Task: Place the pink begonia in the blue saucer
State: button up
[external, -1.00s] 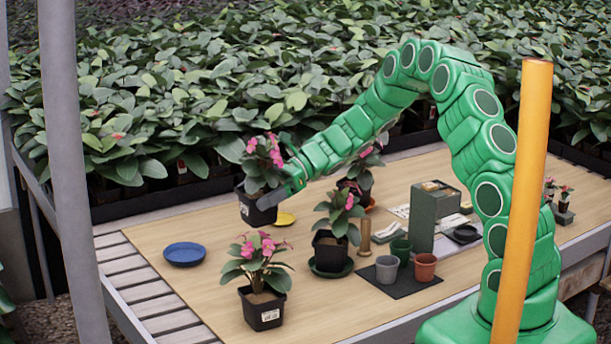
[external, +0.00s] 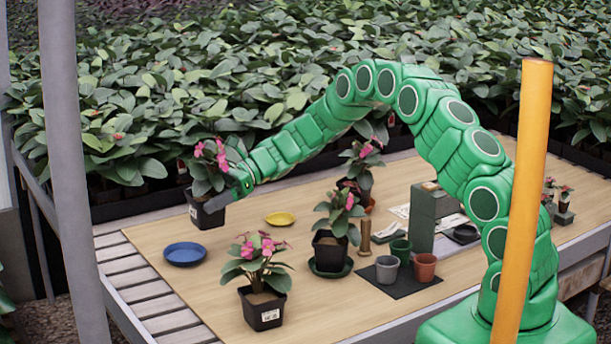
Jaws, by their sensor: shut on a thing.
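A pink begonia (external: 207,170) in a black pot (external: 205,212) is held in the air by my gripper (external: 228,193), which is shut on the pot at its right side. The pot looks close to upright. The blue saucer (external: 185,254) lies empty on the left part of the table, below and a little left of the held pot in the picture. The far finger of my gripper is partly hidden by the pot and leaves.
Another pink-flowered plant (external: 262,307) stands near the front edge. An empty yellow saucer (external: 280,218) lies right of the blue one. More potted plants, a green saucer (external: 330,271), small pots (external: 400,250) and a green box (external: 433,215) stand further right on the table (external: 215,280).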

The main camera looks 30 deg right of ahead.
jog(key=shift+w+a+f, duration=0.6)
jog(key=shift+w+f, duration=0.75)
jog(key=shift+f, duration=0.45)
jog(key=shift+w+a+f, duration=0.55)
jog(key=shift+w+f, duration=0.8)
jog(key=shift+f, duration=0.4)
jog(key=shift+w+a+f, duration=0.6)
jog(key=shift+w+f, duration=0.75)
jog(key=shift+f, duration=0.45)
jog(key=shift+f, duration=0.35)
jog(key=o, duration=0.9)
jog(key=shift+c, duration=0.2)
jog(key=shift+r, duration=0.1)
jog(key=shift+r, duration=0.15)
jog(key=v, duration=1.2)
